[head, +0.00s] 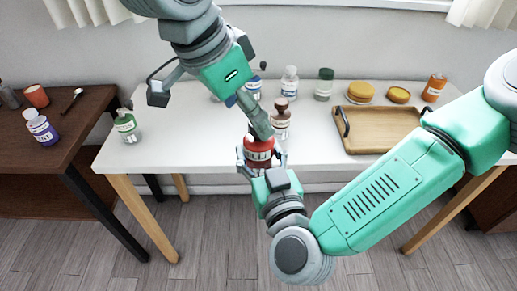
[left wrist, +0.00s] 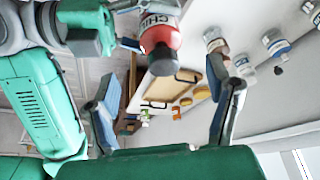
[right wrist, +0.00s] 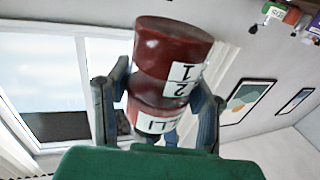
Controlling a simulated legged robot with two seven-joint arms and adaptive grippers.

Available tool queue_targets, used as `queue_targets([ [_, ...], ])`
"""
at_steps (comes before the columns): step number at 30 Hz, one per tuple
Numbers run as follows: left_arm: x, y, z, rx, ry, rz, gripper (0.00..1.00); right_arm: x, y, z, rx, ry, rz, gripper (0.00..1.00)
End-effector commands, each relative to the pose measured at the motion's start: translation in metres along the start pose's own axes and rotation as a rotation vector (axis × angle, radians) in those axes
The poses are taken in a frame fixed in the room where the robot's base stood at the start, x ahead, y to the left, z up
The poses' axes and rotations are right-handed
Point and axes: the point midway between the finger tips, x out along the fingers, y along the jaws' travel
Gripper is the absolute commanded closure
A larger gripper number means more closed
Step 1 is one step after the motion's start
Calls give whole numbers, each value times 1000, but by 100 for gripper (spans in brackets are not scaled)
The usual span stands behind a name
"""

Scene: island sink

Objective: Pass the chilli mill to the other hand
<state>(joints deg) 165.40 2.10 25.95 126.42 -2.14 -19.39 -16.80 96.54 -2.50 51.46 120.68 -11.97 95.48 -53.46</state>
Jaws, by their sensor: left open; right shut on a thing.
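The chilli mill (head: 259,150) is red with a white label and is held near the table's front edge. My right gripper (head: 262,162) is shut on it from below. The right wrist view shows the mill (right wrist: 170,60) between the right fingers (right wrist: 160,105), its dark red end sticking out beyond them. My left gripper (head: 255,118) is above the mill, its fingers pointing down towards it. The left wrist view shows the left fingers (left wrist: 165,100) wide apart and empty, with the mill (left wrist: 160,40) beyond them near the top. The mill's lower part is partly hidden by the right fingers.
A white table (head: 200,150) carries several bottles behind the grippers and a wooden tray (head: 380,130) at the right. A green-labelled bottle (head: 126,126) stands at the left. A dark side table (head: 60,150) holds a purple-labelled bottle (head: 42,130). The white table's left front is clear.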

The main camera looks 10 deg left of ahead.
Motion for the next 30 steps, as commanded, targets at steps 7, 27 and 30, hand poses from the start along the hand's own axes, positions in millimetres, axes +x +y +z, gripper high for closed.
queue_targets([
  [7, -21, 0, 2, -6, -9, 5, 27, 0, 0, 0, 0, 0, 1, 86],
  [27, 134, -11, 158, -397, -350, 85, 27, 0, 0, 0, 0, 1, 1, 86],
  [30, 165, -18, 197, -460, -355, 37, 27, 0, 0, 0, 0, 1, 1, 86],
])
